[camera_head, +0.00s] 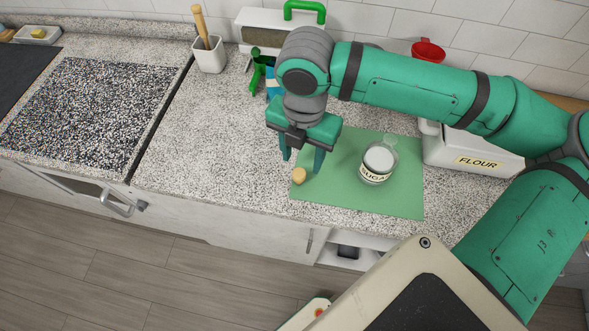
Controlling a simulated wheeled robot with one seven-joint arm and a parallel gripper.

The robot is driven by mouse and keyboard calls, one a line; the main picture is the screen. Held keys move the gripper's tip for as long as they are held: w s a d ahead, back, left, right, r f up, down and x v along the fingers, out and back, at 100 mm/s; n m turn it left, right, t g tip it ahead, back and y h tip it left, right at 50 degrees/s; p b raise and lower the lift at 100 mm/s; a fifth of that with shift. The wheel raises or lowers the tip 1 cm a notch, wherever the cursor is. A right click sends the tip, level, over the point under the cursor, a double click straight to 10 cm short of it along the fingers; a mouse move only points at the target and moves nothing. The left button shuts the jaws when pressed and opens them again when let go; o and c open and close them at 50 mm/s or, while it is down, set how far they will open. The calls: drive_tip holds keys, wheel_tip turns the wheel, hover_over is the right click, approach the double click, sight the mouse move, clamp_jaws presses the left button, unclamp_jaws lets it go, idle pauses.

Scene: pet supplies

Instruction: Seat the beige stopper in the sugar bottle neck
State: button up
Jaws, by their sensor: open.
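The beige stopper (299,176) is a small round piece lying at the left edge of the green mat (402,204). The sugar bottle (378,163) stands upright on the mat, to the right of the stopper, with a SUGAR label and white contents. The shape of its neck is hard to make out from this angle. My gripper (302,163) points down over the stopper with its fingers apart, one finger to each side. The fingers look open, and I cannot tell whether they touch the stopper.
A white FLOUR container (471,152) stands right of the mat, partly behind my arm. A white holder with a wooden-handled tool (209,53), green and blue items (262,72) and a red item (428,50) stand at the back. The speckled counter (205,140) left of my gripper is clear.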

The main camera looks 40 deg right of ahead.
sight(298, 172)
wheel_tip(298, 172, down, 4)
drive_tip(key=shift+s+f, duration=0.1)
drive_tip(key=f, duration=0.2)
drive_tip(key=w+f, duration=0.1)
drive_tip(key=f, duration=0.1)
drive_tip(key=shift+a+f, duration=0.15)
drive_tip(key=shift+f, duration=0.1)
drive_tip(key=shift+s+f, duration=0.25)
drive_tip(key=shift+f, duration=0.15)
drive_tip(key=c, duration=1.1)
